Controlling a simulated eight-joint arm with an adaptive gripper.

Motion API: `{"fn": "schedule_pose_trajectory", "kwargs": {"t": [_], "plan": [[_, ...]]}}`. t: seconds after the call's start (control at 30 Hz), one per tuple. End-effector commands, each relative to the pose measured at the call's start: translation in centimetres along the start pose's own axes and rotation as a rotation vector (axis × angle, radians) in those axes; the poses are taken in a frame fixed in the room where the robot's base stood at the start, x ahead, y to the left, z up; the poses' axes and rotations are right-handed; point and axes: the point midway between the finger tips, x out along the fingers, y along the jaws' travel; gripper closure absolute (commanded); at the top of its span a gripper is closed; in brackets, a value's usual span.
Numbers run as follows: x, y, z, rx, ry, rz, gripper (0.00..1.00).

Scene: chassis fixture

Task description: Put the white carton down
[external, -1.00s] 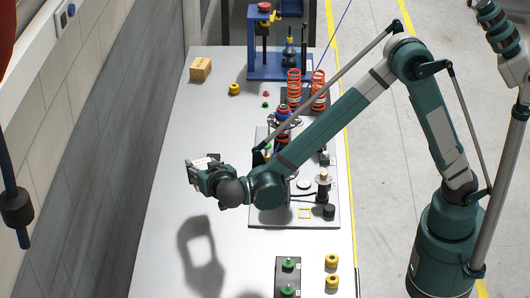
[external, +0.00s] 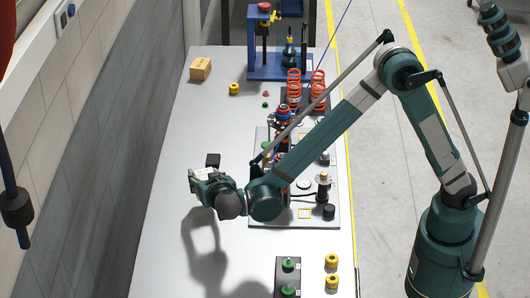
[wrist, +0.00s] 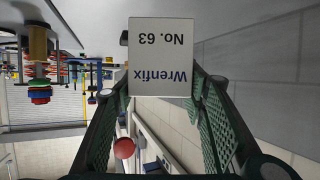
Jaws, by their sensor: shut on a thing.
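The white carton (wrist: 160,57) is between the two green fingers of my gripper (wrist: 162,92) in the wrist view. Its printed face reads "Wrenfix No. 63" upside down. My gripper is shut on it. In the external view, my gripper (external: 200,182) is over the left part of the pale table (external: 190,120). Only a small white part of the carton (external: 198,173) shows there, the rest being hidden by the gripper. The gripper's shadow lies apart from it on the table, so the carton appears held above the surface.
A small dark block (external: 213,160) shows just behind my gripper. A fixture plate (external: 290,218) with parts lies to the right. The table's front left is clear.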

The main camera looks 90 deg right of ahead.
Motion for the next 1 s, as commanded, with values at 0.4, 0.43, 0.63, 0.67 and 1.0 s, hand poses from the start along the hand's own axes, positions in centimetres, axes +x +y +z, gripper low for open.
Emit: {"fn": "schedule_pose_trajectory", "kwargs": {"t": [0.4, 0.43, 0.63, 0.67, 1.0], "plan": [[0.4, 0.0, 0.9, 0.0, 0.0, 0.0, 0.76], [0.4, 0.0, 0.9, 0.0, 0.0, 0.0, 0.76], [0.8, 0.0, 2.0, 0.0, 0.0, 0.0, 0.76], [0.9, 0.0, 2.3, 0.0, 0.0, 0.0, 0.76], [1.8, 0.0, 4.4, 0.0, 0.001, 0.0, 0.76]]}}
